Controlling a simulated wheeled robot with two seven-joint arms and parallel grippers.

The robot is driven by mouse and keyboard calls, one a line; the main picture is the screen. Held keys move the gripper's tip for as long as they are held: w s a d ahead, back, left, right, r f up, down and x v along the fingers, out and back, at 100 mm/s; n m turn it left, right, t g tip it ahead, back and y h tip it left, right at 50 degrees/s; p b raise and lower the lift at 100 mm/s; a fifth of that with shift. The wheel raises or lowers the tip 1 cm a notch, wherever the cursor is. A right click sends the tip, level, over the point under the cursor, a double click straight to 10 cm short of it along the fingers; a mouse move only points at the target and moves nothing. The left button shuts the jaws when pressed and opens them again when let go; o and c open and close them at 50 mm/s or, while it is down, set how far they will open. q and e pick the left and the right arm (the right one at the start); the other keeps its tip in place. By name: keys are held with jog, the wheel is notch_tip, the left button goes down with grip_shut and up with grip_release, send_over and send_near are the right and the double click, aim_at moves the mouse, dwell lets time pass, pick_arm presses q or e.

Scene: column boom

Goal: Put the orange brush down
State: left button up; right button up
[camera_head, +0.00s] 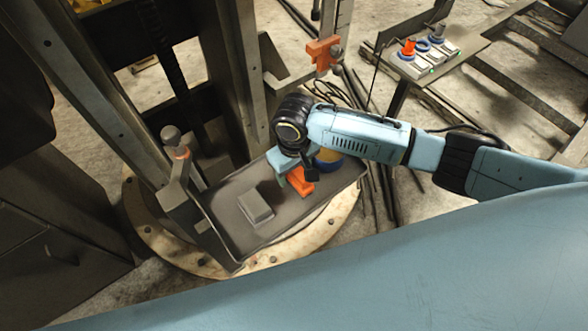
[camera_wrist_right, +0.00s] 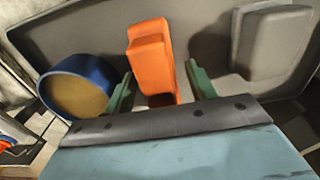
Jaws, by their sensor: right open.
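The orange brush (camera_head: 299,182) lies in the dark grey tray (camera_head: 222,207), toward the tray's right part. In the right wrist view the orange brush (camera_wrist_right: 151,62) stands out between the two green fingers of my right gripper (camera_wrist_right: 160,88). A gap shows between each finger and the brush, so the jaws are open around it. In the head view my right gripper (camera_head: 297,178) reaches down into the tray, and the wrist hides part of the brush. My left gripper is not in view.
A blue-rimmed round tin (camera_head: 328,162) is beside the brush, and it also shows in the right wrist view (camera_wrist_right: 78,88). A grey block (camera_head: 255,207) lies in the tray. Metal posts rise behind the tray. A side shelf (camera_head: 447,62) holds small items.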

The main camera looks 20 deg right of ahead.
notch_tip(320, 180, up, 11)
jog(key=p, duration=0.2)
jog(key=shift+p, duration=0.35)
jog(key=shift+r, duration=0.5)
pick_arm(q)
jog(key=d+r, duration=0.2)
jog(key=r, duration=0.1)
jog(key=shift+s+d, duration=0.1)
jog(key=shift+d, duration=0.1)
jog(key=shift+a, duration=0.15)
pick_arm(e)
jog(key=shift+a, duration=0.1)
